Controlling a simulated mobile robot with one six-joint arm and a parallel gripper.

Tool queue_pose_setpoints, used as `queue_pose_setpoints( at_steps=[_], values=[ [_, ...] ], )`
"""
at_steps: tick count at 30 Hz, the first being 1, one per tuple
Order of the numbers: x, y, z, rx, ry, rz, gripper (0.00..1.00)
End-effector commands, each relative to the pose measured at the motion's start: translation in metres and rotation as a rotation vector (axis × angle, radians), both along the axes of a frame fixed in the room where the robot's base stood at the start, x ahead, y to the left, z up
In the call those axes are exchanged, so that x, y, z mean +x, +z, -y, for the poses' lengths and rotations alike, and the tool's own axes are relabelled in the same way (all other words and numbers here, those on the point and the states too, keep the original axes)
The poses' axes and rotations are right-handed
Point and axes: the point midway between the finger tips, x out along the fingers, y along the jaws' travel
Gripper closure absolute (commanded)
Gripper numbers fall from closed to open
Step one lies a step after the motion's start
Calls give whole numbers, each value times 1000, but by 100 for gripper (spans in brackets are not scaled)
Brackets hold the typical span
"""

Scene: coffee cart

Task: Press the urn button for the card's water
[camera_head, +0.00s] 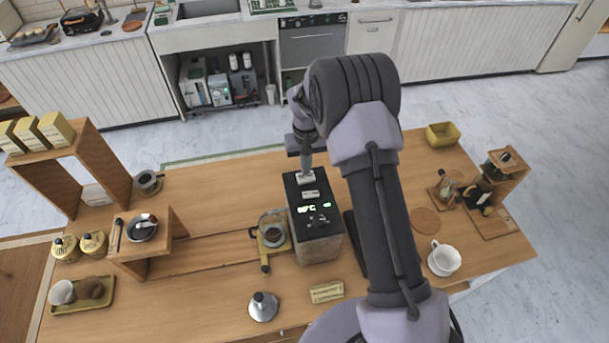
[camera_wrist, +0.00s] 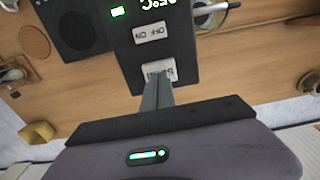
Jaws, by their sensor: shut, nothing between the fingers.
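The urn (camera_head: 298,222) is a box with a black top and a lit display in the middle of the wooden cart. My gripper (camera_head: 306,172) is shut and empty, pointing down at the far end of the urn's top. In the wrist view its fingertips (camera_wrist: 160,82) overlap the second button; I cannot tell whether they touch it. A small cream card (camera_head: 326,292) lies near the urn; its text is unreadable.
A glass carafe (camera_head: 273,234) stands left of the urn and a metal cone-shaped vessel (camera_head: 263,306) lies nearer. A white cup (camera_head: 444,260), wooden coaster (camera_head: 425,222) and yellow bowl (camera_head: 443,135) are to the right. A wooden shelf (camera_head: 122,165) stands at left.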

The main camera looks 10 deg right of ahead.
Motion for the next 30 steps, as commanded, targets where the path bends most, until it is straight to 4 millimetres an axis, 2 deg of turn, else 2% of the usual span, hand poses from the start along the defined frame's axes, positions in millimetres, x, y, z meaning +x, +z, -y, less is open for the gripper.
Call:
queue_pose_setpoints(
  at_steps=[30],
  values=[
    [0, -21, 0, 0, 0, 0, 100]
  ],
)
